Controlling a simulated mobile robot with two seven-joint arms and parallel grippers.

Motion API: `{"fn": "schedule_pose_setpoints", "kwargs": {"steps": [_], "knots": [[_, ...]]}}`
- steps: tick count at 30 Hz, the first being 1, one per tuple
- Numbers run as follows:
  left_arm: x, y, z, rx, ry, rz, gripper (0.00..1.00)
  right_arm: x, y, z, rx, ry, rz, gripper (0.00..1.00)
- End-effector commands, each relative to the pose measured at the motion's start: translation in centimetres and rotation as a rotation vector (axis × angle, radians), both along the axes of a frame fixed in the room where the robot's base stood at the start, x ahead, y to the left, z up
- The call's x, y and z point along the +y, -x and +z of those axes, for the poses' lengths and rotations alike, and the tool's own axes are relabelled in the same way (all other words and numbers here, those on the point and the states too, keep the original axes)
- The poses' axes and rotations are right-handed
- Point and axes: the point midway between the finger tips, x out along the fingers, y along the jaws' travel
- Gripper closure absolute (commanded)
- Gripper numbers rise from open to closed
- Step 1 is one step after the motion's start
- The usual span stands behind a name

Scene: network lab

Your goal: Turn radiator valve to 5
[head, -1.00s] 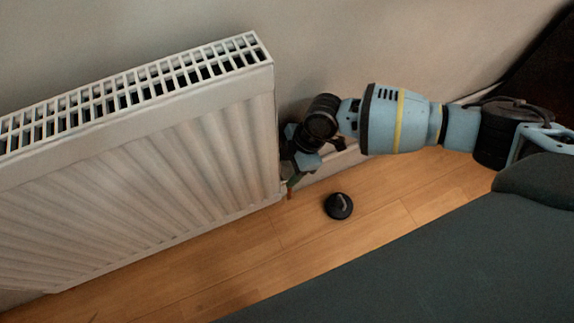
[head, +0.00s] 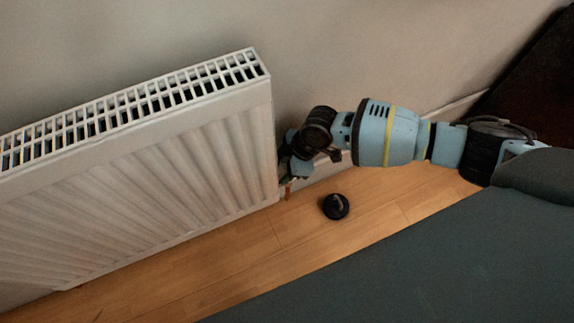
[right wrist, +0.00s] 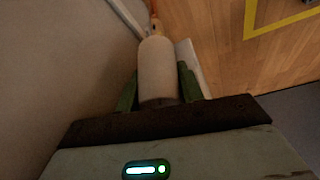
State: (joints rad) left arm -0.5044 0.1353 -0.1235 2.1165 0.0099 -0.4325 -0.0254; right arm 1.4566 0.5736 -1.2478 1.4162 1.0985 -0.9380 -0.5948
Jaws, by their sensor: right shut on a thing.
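The white radiator (head: 130,190) stands against the wall at the left of the head view. My right arm comes in from the right, and my right gripper (head: 290,165) is at the radiator's lower right end. In the right wrist view the pale, rounded valve knob (right wrist: 157,70) sits between the two green fingers of my right gripper (right wrist: 159,88), which is shut on it. The knob's numbers are not readable. A copper-coloured pipe (head: 288,190) shows below the gripper in the head view. My left gripper is not in view.
A round black object (head: 335,206) with an upright hook-like part lies on the wooden floor (head: 240,250) right of the radiator. A yellow line (right wrist: 250,25) marks the floor in the right wrist view. A dark thing (head: 535,85) stands at the far right.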

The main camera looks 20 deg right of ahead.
Motion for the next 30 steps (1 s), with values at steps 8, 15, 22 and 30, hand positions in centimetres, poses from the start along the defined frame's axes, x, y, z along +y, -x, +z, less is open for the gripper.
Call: {"fn": "schedule_pose_setpoints", "kwargs": {"steps": [8,15,22,30], "knots": [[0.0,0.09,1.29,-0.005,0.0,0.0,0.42,0.06,-0.12,0.11,-0.003,-0.002,-0.081,0.85],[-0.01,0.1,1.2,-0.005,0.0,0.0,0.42,0.04,-0.12,0.04,-0.003,-0.002,-0.081,0.6],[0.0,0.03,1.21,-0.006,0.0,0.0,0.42,0.02,-0.09,0.03,-0.002,-0.001,-0.08,0.41],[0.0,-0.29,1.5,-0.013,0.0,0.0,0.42,-0.2,-0.02,0.57,-0.002,-0.001,-0.08,0.41]]}}
